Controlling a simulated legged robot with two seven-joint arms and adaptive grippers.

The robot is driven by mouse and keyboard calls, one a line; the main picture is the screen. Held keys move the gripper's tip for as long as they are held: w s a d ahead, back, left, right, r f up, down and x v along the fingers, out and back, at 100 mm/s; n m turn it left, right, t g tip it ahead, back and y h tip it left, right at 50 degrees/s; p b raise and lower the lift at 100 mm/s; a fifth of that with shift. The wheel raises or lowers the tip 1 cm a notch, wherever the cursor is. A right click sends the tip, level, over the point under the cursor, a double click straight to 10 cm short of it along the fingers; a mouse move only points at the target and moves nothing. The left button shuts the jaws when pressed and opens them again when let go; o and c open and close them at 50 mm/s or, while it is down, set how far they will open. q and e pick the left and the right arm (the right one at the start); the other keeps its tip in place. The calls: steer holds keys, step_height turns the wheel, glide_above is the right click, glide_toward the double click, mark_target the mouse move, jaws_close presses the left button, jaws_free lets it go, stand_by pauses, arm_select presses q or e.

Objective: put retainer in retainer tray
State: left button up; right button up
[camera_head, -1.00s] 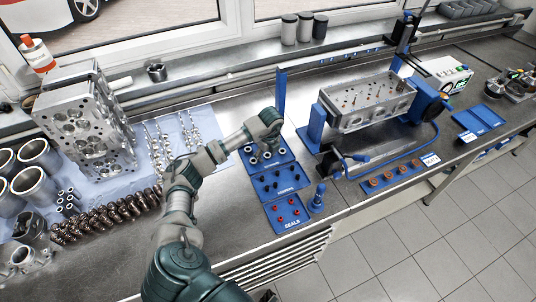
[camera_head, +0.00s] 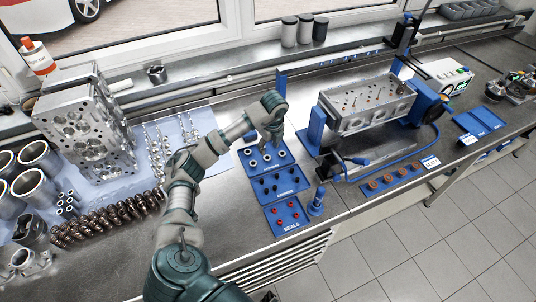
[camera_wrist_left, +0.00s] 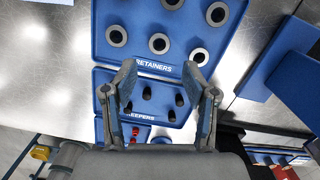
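The blue retainer tray (camera_head: 246,152), labelled RETAINERS, lies on the bench and also shows in the left wrist view (camera_wrist_left: 107,12). Several grey ring-shaped retainers sit in it, among them one at the middle (camera_wrist_left: 158,43), one at the left (camera_wrist_left: 117,36) and one at the right (camera_wrist_left: 199,57). My left gripper (camera_head: 270,140) is above the tray, pointing down. In the left wrist view its two fingers (camera_wrist_left: 160,78) are apart with nothing between them, over the tray's labelled edge. My right gripper is not in view.
The keepers tray (camera_head: 279,184) and the seals tray (camera_head: 287,216) lie in front of the retainer tray. A blue post tool (camera_head: 317,200) stands beside them. A cylinder head in a blue fixture (camera_head: 366,104) is to the right. Springs (camera_head: 105,221) lie left of my arm.

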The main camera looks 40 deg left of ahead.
arm_select(q)
steer(key=r, duration=0.3)
steer(key=r+p, duration=0.1)
steer(key=r, duration=0.1)
steer(key=shift+s+d+r, duration=0.1)
steer(key=shift+d+r, duration=0.15)
steer(key=shift+d, duration=0.1)
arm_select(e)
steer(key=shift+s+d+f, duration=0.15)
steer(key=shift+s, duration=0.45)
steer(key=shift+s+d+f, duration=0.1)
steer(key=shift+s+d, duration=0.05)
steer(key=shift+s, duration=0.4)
arm_select(q)
steer(key=shift+f, duration=0.1)
